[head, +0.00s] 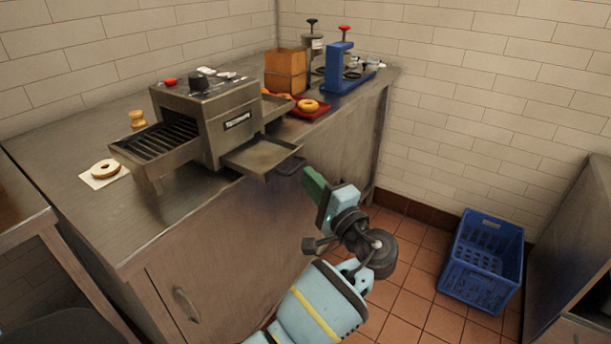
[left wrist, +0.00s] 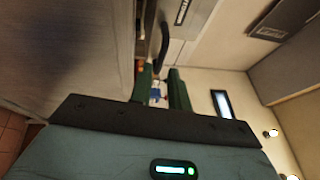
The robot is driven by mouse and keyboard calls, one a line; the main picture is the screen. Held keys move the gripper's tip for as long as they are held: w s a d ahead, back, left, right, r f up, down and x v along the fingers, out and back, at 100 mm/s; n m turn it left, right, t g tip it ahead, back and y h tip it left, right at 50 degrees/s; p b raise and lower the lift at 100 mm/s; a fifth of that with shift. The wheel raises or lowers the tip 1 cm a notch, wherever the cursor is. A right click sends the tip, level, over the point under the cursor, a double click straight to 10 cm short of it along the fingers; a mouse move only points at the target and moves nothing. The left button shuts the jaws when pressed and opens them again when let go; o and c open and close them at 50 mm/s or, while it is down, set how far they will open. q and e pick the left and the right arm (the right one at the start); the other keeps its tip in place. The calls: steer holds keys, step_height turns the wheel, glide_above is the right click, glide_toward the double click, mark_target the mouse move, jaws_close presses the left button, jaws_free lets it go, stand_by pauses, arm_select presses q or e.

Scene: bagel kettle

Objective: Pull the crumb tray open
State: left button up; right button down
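The crumb tray (head: 262,153) is a flat metal tray sticking out from the front of the conveyor toaster (head: 225,115), past the counter edge. Its dark bar handle (head: 291,167) is at its outer right end. My left gripper (head: 308,178) is beside the outer end of this handle. In the left wrist view the fingers (left wrist: 161,88) are apart, with a visible gap between them. The dark handle (left wrist: 165,40) shows just beyond the fingertips, its near end close to the gap. I cannot tell whether they touch. My right gripper is out of view.
A bagel on a napkin (head: 105,169) lies left of the toaster. A red tray (head: 312,112) with a bagel and a blue device (head: 339,70) stand farther back. A blue crate (head: 482,262) sits on the floor at right. Tiled floor in front of the counter is clear.

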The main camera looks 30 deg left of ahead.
arm_select(q)
steer(key=v, duration=0.4)
steer(key=shift+s+d+f, duration=0.1)
steer(key=shift+s+d, duration=0.05)
steer(key=shift+d, duration=0.15)
steer(key=shift+f, duration=0.1)
